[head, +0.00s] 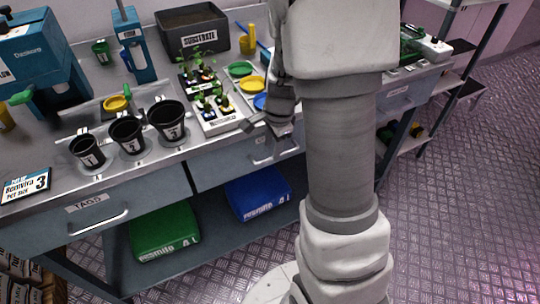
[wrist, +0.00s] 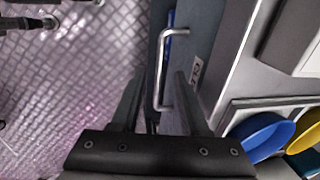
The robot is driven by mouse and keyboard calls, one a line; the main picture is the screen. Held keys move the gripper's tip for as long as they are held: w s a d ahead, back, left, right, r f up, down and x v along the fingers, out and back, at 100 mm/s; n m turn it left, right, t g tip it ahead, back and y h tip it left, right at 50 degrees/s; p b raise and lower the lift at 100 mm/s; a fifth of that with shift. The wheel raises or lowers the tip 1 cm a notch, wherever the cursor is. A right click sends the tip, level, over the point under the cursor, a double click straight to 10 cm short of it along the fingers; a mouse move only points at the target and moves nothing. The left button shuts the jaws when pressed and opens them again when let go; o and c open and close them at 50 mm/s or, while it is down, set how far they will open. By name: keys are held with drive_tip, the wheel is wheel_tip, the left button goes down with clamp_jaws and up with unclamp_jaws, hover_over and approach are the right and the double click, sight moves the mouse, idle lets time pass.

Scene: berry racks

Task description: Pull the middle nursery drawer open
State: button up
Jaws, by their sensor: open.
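The middle nursery drawer (head: 225,170) is a blue-grey front under the bench top, looking flush with the bench front. Its metal bar handle (wrist: 163,70) shows clearly in the wrist view, beside a small label (wrist: 195,71); in the head view my gripper and arm partly cover that area. My gripper (wrist: 158,85) is open and empty, its two fingers on either side of the handle's near end in the picture. I cannot tell whether the handle is between the fingertips or just beyond them.
The TAGS drawer (head: 150,200) is to the left. Black pots (head: 127,134), a seedling tray (head: 216,121) and coloured dishes (head: 251,84) stand on the bench. Green (head: 165,231) and blue (head: 258,193) bags lie on the shelf below. The metal floor (head: 460,190) at right is clear.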

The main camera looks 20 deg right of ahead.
sight(271, 159)
drive_tip(key=shift+w+f+b, duration=0.2)
drive_tip(key=shift+f+b, duration=0.05)
drive_tip(key=shift+f, duration=0.65)
drive_tip(key=shift+w+f+b, duration=0.15)
drive_tip(key=shift+f+b, duration=0.05)
drive_tip(key=shift+f, duration=0.7)
clamp_jaws()
